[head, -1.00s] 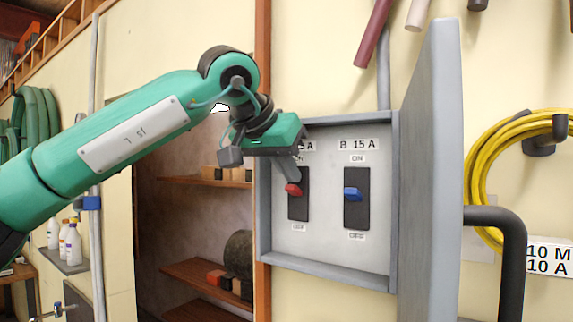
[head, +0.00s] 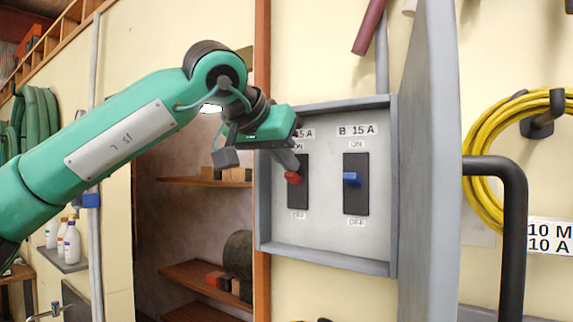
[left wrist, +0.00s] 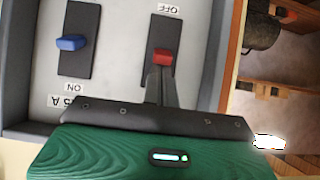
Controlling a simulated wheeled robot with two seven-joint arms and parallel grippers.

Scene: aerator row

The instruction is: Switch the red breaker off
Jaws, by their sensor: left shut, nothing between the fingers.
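The red breaker lever (head: 293,178) sits on a black plate on the left of the open grey panel box (head: 325,257), with ON above and OFF below. My left gripper (head: 288,163) is shut and empty, with its fingertips just above the red lever, on its ON side. In the left wrist view the fingers (left wrist: 160,88) reach to the red lever (left wrist: 163,57), with OFF at the picture's top. They look very close or touching; I cannot tell which. The lever stands out near the plate's middle. My right gripper is not in view.
The blue breaker lever (head: 352,180), labelled B 15 A, is just right of the red one. The box's open door (head: 430,170) juts out on the right. A yellow cable coil (head: 485,150) hangs beyond it. Shelves (head: 205,275) stand left of the box.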

